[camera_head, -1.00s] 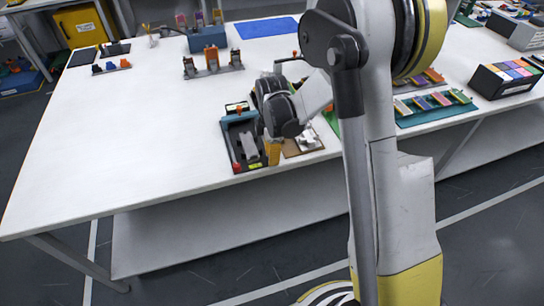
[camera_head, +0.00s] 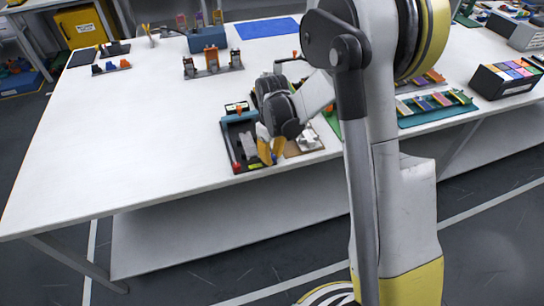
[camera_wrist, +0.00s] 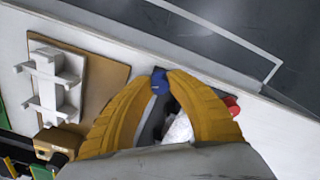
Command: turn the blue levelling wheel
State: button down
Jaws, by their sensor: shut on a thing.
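The blue levelling wheel (camera_wrist: 159,82) shows in the wrist view between the tips of my gripper's two yellow fingers. My gripper (camera_wrist: 160,80) is shut on the wheel, with a finger touching it on each side. In the head view my gripper (camera_head: 270,158) points down over the front right part of a dark tray-like fixture (camera_head: 228,130) near the table's front edge. The wheel is hidden by the fingers in that view. A grey-white part of the fixture (camera_wrist: 178,130) shows between the fingers in the wrist view.
A brown board with a white bracket (camera_wrist: 52,80) lies beside the fixture. A red knob (camera_wrist: 233,106) is close to the other finger. The table's front edge is near. The white table (camera_head: 130,140) is clear to the left.

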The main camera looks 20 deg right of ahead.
jog(key=shift+m, duration=1)
jog(key=c, duration=1.5)
grip_release()
